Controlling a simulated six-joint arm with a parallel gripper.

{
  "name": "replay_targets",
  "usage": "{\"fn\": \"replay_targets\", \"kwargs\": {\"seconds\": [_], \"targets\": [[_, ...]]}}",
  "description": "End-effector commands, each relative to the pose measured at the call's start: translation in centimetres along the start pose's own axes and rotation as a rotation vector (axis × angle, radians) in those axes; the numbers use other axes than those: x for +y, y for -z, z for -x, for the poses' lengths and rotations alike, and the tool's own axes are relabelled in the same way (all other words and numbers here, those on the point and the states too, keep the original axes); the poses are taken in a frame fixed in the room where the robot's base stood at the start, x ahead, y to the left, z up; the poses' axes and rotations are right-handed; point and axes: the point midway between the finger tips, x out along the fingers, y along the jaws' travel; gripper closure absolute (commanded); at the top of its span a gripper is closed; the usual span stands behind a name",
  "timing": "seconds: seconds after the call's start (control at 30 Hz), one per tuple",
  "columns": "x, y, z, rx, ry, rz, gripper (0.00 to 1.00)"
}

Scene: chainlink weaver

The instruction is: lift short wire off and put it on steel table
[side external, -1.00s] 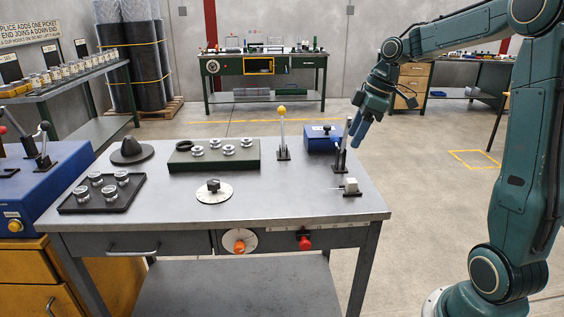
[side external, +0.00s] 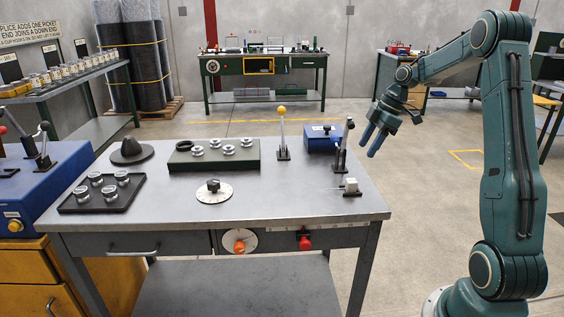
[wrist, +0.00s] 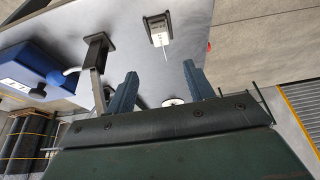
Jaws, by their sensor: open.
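A thin short wire (side external: 336,188) sticks out of the side of a small white block on a dark base (side external: 351,187), near the right end of the steel table (side external: 285,205). In the wrist view the wire (wrist: 165,50) runs from the white block (wrist: 158,28) toward the space between my fingers. My gripper (side external: 367,150) is open and empty, above the table's right edge and apart from the block. Both fingers show in the wrist view (wrist: 160,68). Whether the wire is loose in the block, I cannot tell.
An upright lever (side external: 344,145) and a blue box (side external: 322,138) stand close to my gripper. A yellow-knobbed lever (side external: 282,130), a dial (side external: 214,191), a green block with metal cups (side external: 214,155) and a black tray (side external: 101,193) are further left. The table's middle front is bare.

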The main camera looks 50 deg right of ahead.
Motion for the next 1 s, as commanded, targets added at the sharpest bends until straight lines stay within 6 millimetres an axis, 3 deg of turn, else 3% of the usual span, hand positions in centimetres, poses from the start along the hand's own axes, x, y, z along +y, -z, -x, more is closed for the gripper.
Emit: {"fn": "replay_targets", "kwargs": {"seconds": [0.43, 1.0], "targets": [[-0.1, 0.0, -6.3, -0.001, 0.002, -0.001, 0.47], [-0.2, -0.2, -8.5, -0.002, 0.002, -0.002, 0.47]]}}
